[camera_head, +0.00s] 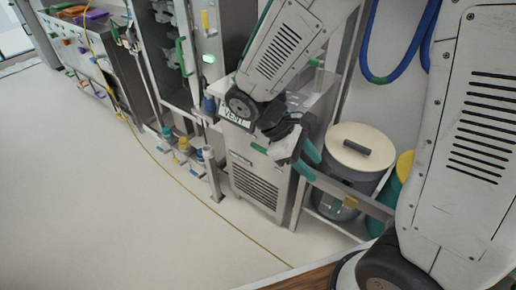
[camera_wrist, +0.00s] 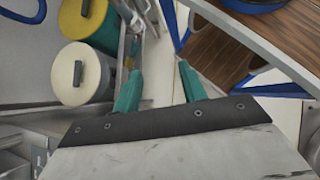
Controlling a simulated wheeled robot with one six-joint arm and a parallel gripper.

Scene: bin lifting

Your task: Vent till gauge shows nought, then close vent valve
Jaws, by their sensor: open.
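A sign that seems to read "VENT" (camera_head: 236,119) is on the upper front of a metal cabinet (camera_head: 255,185) in the head view. A small green part (camera_head: 259,148) shows below the sign; I cannot tell whether it is the vent valve. No gauge face can be made out. My gripper (camera_head: 308,161) is open, with its teal fingers apart, in front of the cabinet's right side and left of a lidded bin. In the wrist view my gripper (camera_wrist: 160,76) has nothing between its fingers. My arm hides part of the cabinet top.
A grey bin with a cream lid (camera_head: 345,138) stands right of the cabinet, beside a teal bin with a yellow lid (camera_head: 404,165). Blue hoses (camera_head: 367,60) hang above. Bottles (camera_head: 184,146) stand left of the cabinet. A lit green lamp (camera_head: 209,58) is behind.

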